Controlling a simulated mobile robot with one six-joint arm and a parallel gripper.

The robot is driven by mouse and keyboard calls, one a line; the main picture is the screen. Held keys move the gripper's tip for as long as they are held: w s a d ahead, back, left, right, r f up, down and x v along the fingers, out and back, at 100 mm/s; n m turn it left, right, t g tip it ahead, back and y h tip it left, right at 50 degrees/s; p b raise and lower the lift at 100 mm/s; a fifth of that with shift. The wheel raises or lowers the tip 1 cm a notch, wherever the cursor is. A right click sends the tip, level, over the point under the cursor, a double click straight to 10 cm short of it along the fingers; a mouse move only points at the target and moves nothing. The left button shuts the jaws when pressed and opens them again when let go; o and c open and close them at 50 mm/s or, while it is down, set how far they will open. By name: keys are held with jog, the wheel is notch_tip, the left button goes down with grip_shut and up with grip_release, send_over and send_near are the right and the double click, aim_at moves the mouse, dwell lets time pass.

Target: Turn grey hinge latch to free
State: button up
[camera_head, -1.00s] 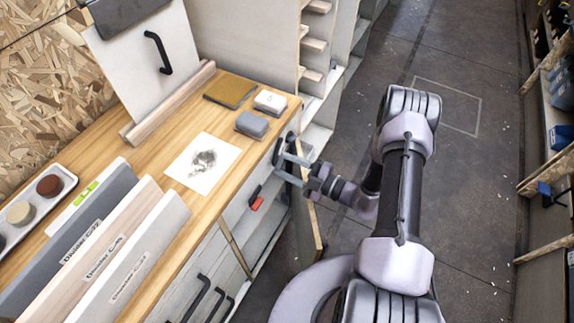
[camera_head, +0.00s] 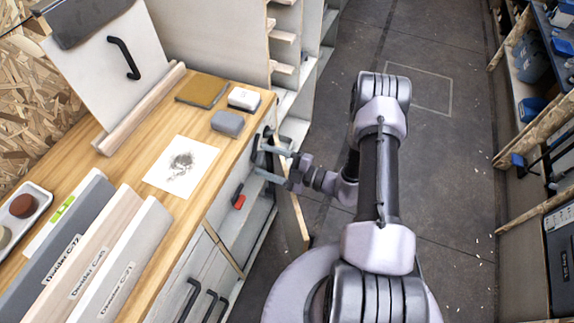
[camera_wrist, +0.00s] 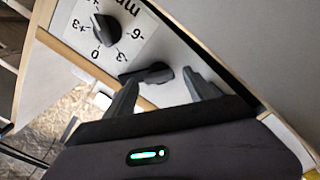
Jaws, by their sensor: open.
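A dark grey lever-like latch (camera_wrist: 147,74) sits on a pale panel in the wrist view. It lies between my gripper's fingers (camera_wrist: 164,82), nearer the left one; I cannot tell whether either finger touches it. My gripper (camera_head: 260,159) is open and empty, with its fingers at the cabinet's front face below the worktop edge in the head view. There a dark fitting (camera_head: 254,148) shows beside the upper finger, partly hidden by it.
A black dial knob (camera_wrist: 105,29) with a numbered scale sits beside the latch. A red-ended handle (camera_head: 238,199) is lower on the cabinet front. An open door edge (camera_head: 295,221) stands below my gripper. The worktop (camera_head: 213,182) holds blocks and dividers.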

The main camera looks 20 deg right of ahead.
jog(key=p+v, duration=0.3)
jog(key=v, duration=1.4)
jog(key=shift+s+d+r, duration=0.1)
jog(key=shift+s+d, duration=0.05)
jog(key=c, duration=0.6)
jog(key=w+a+n+b, duration=0.1)
jog(key=w+a+n, duration=0.3)
jog(key=n, duration=0.2)
jog(key=w+a+n+b, duration=0.1)
jog(key=w+a+n, duration=0.3)
jog(key=n, duration=0.2)
jog(key=w+a+n+b, duration=0.1)
jog(key=w+a+n, duration=0.3)
jog(key=n, duration=0.2)
jog(key=shift+w+r+b, duration=0.1)
jog(key=shift+w+b, duration=0.2)
jog(key=shift+w, duration=0.1)
jog(key=shift+c, duration=0.2)
